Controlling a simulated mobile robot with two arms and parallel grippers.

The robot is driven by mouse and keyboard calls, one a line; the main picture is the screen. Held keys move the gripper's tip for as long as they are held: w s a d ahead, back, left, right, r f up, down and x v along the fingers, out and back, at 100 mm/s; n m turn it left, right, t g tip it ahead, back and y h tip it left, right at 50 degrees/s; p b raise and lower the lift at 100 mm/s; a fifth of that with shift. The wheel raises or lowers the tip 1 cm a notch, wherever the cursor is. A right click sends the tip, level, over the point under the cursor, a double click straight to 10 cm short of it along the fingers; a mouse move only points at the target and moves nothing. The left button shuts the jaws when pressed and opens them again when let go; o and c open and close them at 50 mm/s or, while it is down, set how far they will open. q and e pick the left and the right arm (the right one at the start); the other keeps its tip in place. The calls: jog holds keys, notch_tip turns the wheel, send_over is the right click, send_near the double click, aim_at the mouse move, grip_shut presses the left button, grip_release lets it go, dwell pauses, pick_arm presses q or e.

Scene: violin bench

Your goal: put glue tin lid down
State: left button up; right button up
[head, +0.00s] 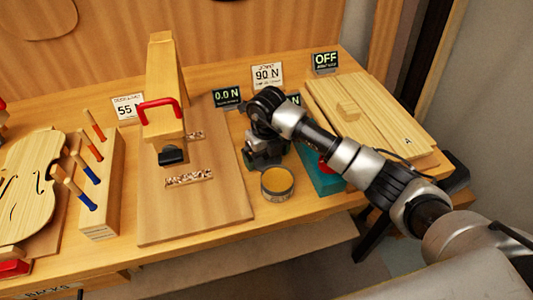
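The glue tin (277,184) is a short grey cylinder standing on the bench, right of the large board. Its round top shows amber-yellow; I cannot tell whether this is glue or a lid. My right gripper (264,160) points down just behind the tin, low over the bench. Its fingers are dark and partly hidden by its own wrist, so I cannot tell whether they are open or hold the lid. No separate lid can be made out. My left gripper is not in view.
A wooden post with a red handle (160,109) stands on the large board (215,215). A tool block (100,205) and violin plate (28,185) are at left. Small displays stand behind.

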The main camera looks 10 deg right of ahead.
jog(key=shift+r, duration=0.5)
notch_tip(320, 180, up, 11)
jog(key=b, duration=0.1)
jog(key=shift+r, duration=0.2)
